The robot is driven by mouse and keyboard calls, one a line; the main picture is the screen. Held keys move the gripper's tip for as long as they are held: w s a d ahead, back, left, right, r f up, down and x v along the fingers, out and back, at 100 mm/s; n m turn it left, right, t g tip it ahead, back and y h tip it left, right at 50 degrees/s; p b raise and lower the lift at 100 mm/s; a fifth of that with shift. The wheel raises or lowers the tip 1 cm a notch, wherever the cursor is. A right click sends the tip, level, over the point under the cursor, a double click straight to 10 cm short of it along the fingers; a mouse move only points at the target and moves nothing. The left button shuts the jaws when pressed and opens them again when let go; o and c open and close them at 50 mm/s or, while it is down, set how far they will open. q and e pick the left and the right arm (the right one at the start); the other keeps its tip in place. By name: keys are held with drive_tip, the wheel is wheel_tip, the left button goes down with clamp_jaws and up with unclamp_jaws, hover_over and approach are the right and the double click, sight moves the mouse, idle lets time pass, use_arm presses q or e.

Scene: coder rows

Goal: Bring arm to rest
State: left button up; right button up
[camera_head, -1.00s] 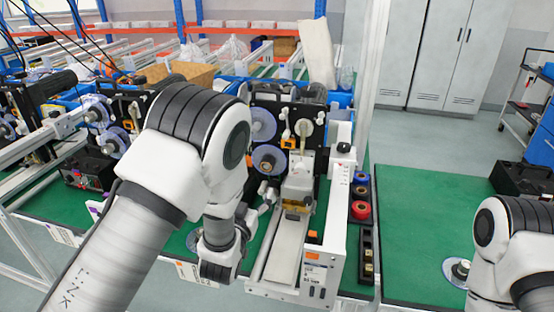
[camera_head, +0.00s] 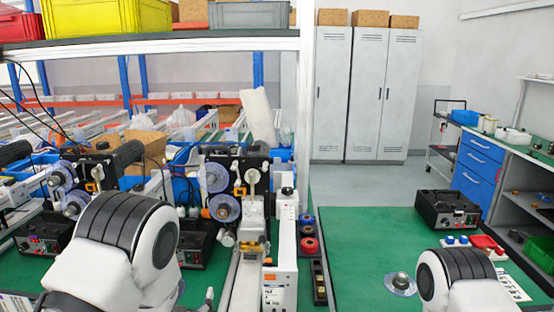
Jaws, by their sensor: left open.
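My left arm (camera_head: 122,240) comes in at the bottom left, its rounded white and black joint in front of the coder row. Only a small grey tip of my left gripper (camera_head: 208,299) shows at the bottom edge, beside the coder machine (camera_head: 252,225). The arm and the frame edge hide the rest of it; it is open. I see nothing held in the part that shows. My right arm (camera_head: 460,275) shows at the bottom right over the green table; its gripper is out of view.
A disc (camera_head: 400,282) and a black box (camera_head: 446,209) are on the green table (camera_head: 360,245), whose middle is clear. A shelf with crates (camera_head: 250,14) crosses the top left.

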use_arm(q)
drive_tip(key=s+a+f+n+g+y, duration=0.1)
drive_tip(key=s+a+f+g, duration=0.25)
drive_tip(key=s+f, duration=0.45)
drive_tip(key=s+a+f+g, duration=0.2)
drive_tip(key=s+f+g, duration=0.2)
drive_tip(key=s+f, duration=0.5)
drive_tip(key=s+f+g, duration=0.3)
drive_tip(key=s+g, duration=0.1)
drive_tip(key=s, duration=0.5)
drive_tip(key=s+f+g+h, duration=0.1)
drive_tip(key=s+f+g, duration=0.3)
drive_tip(key=s, duration=0.6)
drive_tip(key=shift+f+m+g, duration=0.15)
drive_tip(key=shift+m+g, duration=0.25)
drive_tip(key=shift+g, duration=0.35)
